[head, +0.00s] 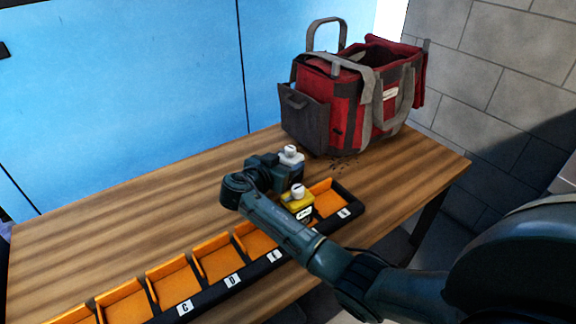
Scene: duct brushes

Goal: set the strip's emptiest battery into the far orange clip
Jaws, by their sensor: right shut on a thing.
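The black strip with orange clips (211,299) runs along the table's near edge, with letter labels such as C, D and E on its front. The far orange clip (327,199) at its right end looks empty. A yellow battery (299,207) with a white cap stands at the strip just left of that clip. My right gripper (285,170) is shut on a grey-blue battery (292,158) with a white cap, behind the strip. The gripper's body hides part of this battery and its underside. Charge levels are too small to read. My left gripper is not in view.
A red and grey tool bag (345,104) stands at the table's back right, with dark crumbs in front of it. The wooden table (130,215) is clear on the left behind the strip. Blue panels and a grey block wall stand behind.

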